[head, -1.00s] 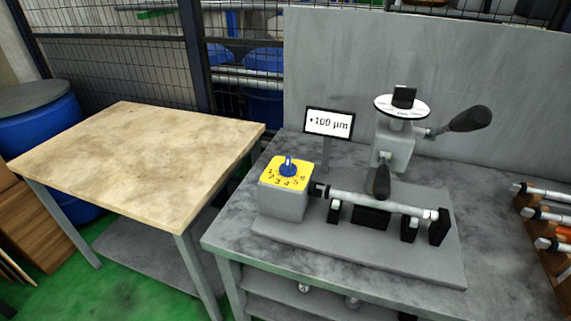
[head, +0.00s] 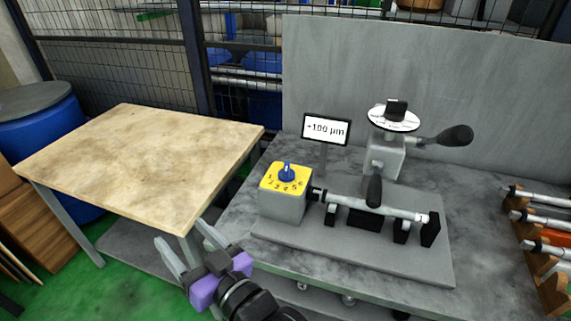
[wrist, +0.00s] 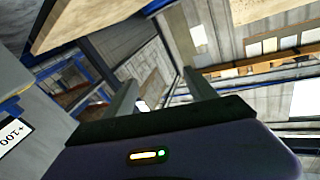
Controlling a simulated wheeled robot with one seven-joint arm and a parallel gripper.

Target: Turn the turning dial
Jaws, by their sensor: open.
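A blue pointer knob (head: 286,172) sits on a yellow plate (head: 271,186) marked with numbers, on top of a grey box (head: 284,206) at the left of the grinder. A white round dial with a black knob (head: 396,107) tops the grinder's grey post (head: 384,157). I cannot tell from the pictures which one is the turning dial. My gripper (head: 184,238) is low in the head view, left of and below the grey box, apart from it. Its fingers also show in the wrist view (wrist: 158,80), spread and empty. Neither dial shows clearly in the wrist view.
A small display (head: 326,129) reads +100 µm behind the box. A shaft (head: 380,206) and two black-gripped levers are right of it. A bare wooden-topped table (head: 135,160) stands left. Shafts in a wooden rack (head: 540,215) stand at the right.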

